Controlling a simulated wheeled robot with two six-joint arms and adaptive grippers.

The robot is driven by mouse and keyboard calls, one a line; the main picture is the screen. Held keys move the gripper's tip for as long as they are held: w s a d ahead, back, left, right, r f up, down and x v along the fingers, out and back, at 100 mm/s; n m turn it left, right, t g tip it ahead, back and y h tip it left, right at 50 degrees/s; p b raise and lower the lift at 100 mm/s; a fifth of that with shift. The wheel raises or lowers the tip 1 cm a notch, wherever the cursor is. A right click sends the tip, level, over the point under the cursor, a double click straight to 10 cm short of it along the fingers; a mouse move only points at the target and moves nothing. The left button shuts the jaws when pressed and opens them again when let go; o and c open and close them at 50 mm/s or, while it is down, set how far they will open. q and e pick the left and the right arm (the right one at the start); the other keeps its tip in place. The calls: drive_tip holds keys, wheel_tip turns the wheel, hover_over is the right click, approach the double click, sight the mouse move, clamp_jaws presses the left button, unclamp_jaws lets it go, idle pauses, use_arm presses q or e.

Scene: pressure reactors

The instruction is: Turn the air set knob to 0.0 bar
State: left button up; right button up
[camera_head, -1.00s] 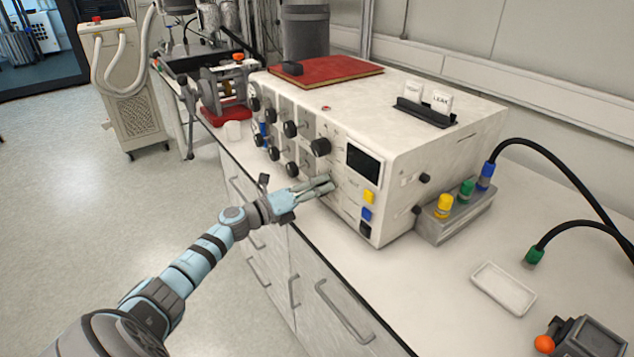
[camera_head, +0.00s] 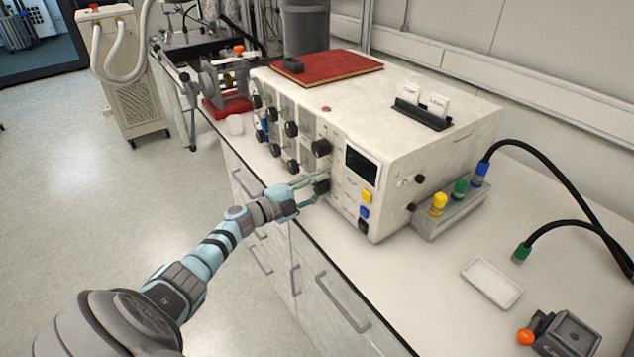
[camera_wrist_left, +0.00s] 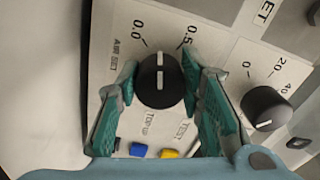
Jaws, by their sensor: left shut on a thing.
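The air set knob (camera_wrist_left: 159,80) is round and black with a white pointer line. In the left wrist view it sits beside the printed "AIR SET", with 0.0 at its upper left and 0.5 at its upper right. The pointer stands almost straight up in that picture, between the two marks. My left gripper (camera_wrist_left: 159,84) has its teal fingers on either side of the knob and is shut on it. In the head view, the left gripper (camera_head: 312,190) reaches the knob (camera_head: 321,186) low on the white unit's front panel (camera_head: 343,195). My right gripper is not in view.
Another black knob (camera_wrist_left: 265,108) is close to the right finger. Blue (camera_wrist_left: 138,150) and yellow (camera_wrist_left: 170,153) buttons lie below the knob. The dark display (camera_head: 361,165) is up and right of the gripper. Several black knobs line the panel to the left. A small white tray (camera_head: 492,282) lies at right.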

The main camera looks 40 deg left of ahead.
use_arm(q)
drive_tip(key=n+p, duration=0.1)
drive_tip(key=n, duration=0.4)
drive_tip(key=shift+n+p, duration=0.3)
drive_tip(key=shift+p, duration=0.05)
idle(0.4)
drive_tip(key=o, duration=1.2)
drive_tip(key=shift+w+d, duration=0.1)
drive_tip(key=v, duration=1.2)
